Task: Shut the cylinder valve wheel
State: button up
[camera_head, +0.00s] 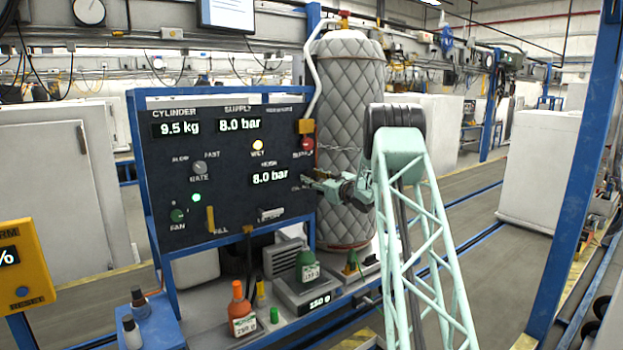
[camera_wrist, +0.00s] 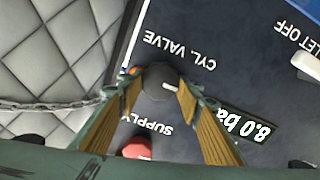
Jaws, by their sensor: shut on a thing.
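The cylinder valve wheel is a dark round knob (camera_wrist: 158,84) with a white pointer mark, beside the "CYL. VALVE" lettering in the wrist view. My gripper (camera_wrist: 157,90) has its two tan-padded fingers on either side of it, shut on it. In the head view my gripper (camera_head: 312,181) reaches the right edge of the dark control panel (camera_head: 225,185) and hides the wheel. The tall quilted cylinder (camera_head: 345,95) stands behind the panel's right side. The panel shows 9.5 kg for the cylinder and 8.0 bar for supply.
A red supply knob (camera_wrist: 137,148) sits close to the wheel, and a chain (camera_wrist: 45,104) crosses the quilted cover. Below the panel, a scale (camera_head: 303,290), an orange bottle (camera_head: 240,309) and a green cylinder (camera_head: 306,262) crowd the bench. A blue post (camera_head: 580,185) stands at right.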

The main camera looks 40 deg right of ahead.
jog(key=shift+m, duration=0.3)
jog(key=m+p, duration=0.2)
jog(key=m, duration=0.1)
jog(key=shift+r, duration=0.1)
jog(key=m+p, duration=0.1)
jog(key=m, duration=0.1)
jog(key=m+p, duration=0.1)
jog(key=m, duration=0.2)
jog(key=shift+d+m+p, duration=0.2)
jog(key=shift+m+p, duration=0.1)
jog(key=shift+p, duration=0.1)
jog(key=m+p, duration=0.2)
jog(key=m, duration=0.2)
jog(key=shift+m, duration=0.3)
jog(key=shift+d+f+m+p, duration=0.15)
jog(key=shift+m+p, duration=0.4)
jog(key=shift+m, duration=0.45)
jog(key=shift+a+f+m+p, duration=0.1)
jog(key=shift+m+p, duration=0.45)
jog(key=shift+m, duration=0.45)
jog(key=o, duration=0.9)
